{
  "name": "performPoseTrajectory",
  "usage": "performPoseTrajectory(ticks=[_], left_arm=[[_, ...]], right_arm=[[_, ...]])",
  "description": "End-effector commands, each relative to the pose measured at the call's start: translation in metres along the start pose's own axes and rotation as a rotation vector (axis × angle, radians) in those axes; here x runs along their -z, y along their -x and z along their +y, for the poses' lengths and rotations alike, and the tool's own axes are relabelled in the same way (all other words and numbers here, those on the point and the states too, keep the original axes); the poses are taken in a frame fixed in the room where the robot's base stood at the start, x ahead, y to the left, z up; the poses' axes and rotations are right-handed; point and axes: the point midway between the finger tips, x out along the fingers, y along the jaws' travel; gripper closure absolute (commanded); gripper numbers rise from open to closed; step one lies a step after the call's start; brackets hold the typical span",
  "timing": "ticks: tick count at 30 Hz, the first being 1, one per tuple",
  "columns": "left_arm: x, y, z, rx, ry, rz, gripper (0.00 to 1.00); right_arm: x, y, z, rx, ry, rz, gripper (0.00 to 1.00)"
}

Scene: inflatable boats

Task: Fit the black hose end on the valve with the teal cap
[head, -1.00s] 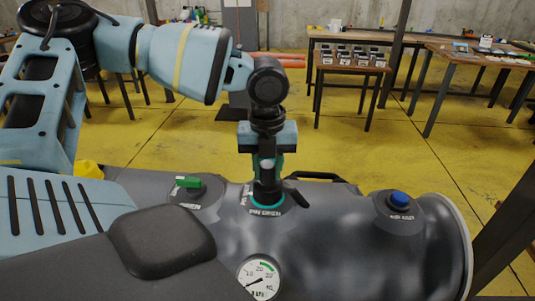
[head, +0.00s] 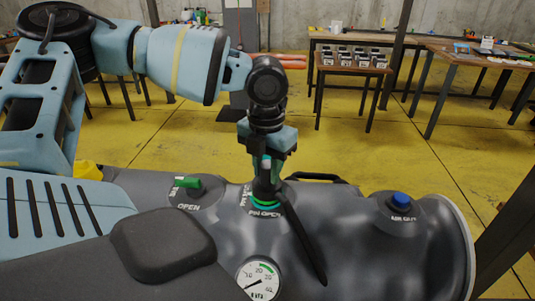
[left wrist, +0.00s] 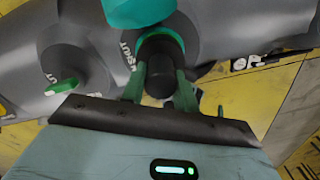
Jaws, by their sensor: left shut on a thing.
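My left gripper (head: 266,164) points down over the middle valve on the grey boat tube, its fingers shut on the black hose end. In the left wrist view the green fingers of my left gripper (left wrist: 158,90) stand on both sides of the black hose end (left wrist: 160,78). The hose end is in line with the valve, which shows a green ring (head: 264,203) at its base; my gripper hides whether it is fully seated. A teal rounded piece, likely the cap (left wrist: 140,12), is at the top edge of the wrist view. My right gripper is not in view.
A green-handled valve (head: 188,186) stands to the left and a blue-capped valve (head: 400,200) to the right on the tube. A pressure gauge (head: 258,279) is in front. A black bar (head: 304,240) slants from the valve toward the front. Tables are far behind.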

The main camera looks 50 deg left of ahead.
Motion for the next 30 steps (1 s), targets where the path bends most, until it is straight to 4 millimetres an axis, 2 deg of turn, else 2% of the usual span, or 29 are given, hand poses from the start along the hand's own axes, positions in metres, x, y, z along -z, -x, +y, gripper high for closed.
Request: performPoseTrajectory(ticks=[8,9,15,28,30], left_arm=[[0.001,-0.002,0.001,-0.001,-0.04,0.006,0.95],[0.001,-0.002,0.001,-0.002,-0.039,0.006,0.68],[0.001,-0.001,0.0,-0.001,-0.038,0.004,0.45],[0.0,0.0,0.0,-0.001,-0.037,0.001,0.45],[-0.001,0.014,0.0,0.0,-0.036,-0.004,0.45]], right_arm=[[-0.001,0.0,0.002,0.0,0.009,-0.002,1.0],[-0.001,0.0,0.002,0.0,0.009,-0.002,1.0],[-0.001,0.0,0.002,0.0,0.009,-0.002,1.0],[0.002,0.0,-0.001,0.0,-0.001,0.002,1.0],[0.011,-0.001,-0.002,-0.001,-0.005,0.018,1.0]])
